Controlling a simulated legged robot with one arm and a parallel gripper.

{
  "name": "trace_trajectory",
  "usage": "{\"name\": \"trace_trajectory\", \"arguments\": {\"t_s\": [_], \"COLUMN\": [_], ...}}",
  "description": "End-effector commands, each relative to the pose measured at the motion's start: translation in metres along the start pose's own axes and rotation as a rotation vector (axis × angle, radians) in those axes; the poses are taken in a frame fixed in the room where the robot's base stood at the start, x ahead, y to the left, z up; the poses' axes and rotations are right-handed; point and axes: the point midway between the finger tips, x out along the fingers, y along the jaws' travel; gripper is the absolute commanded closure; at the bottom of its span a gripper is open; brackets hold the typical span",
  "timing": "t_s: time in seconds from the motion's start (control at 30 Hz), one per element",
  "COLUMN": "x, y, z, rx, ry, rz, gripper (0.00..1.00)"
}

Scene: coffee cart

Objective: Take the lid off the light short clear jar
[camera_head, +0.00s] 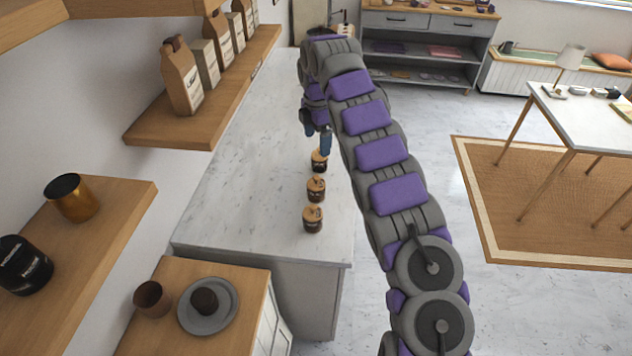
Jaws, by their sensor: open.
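Three small jars with wooden lids and dark bodies stand in a row on the marble counter. They are the near jar (313,224), the middle jar (316,194) and the far jar (319,165). All look short and alike at this size, and I cannot tell which is the light clear one. My gripper (317,135) points down with its blue fingers open, just above and beside the far jar. The fingers partly cover the far jar's top. I cannot tell whether they touch its lid (318,155).
The marble counter (235,180) is bare left of the jars. A wooden shelf (165,133) with paper bags (181,80) overhangs its left side. A brown cup (152,299) and a grey plate (222,323) with a dark bowl stand on the near wooden top.

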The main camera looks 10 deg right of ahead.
Motion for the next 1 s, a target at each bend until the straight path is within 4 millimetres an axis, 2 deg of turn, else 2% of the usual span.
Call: {"name": "trace_trajectory", "arguments": {"t_s": [0.5,0.6,0.87,1.0], "x": [0.089,0.1,0.114,0.133], "y": [0.0,-0.001,-0.001,0.0], "z": [0.0,0.001,0.0,-0.002], "rx": [0.002,0.003,0.003,0.002], "ry": [0.0,0.0,0.0,0.0], "rz": [-0.002,-0.003,-0.003,-0.002], "gripper": [0.1,0.1,0.1,0.1]}}
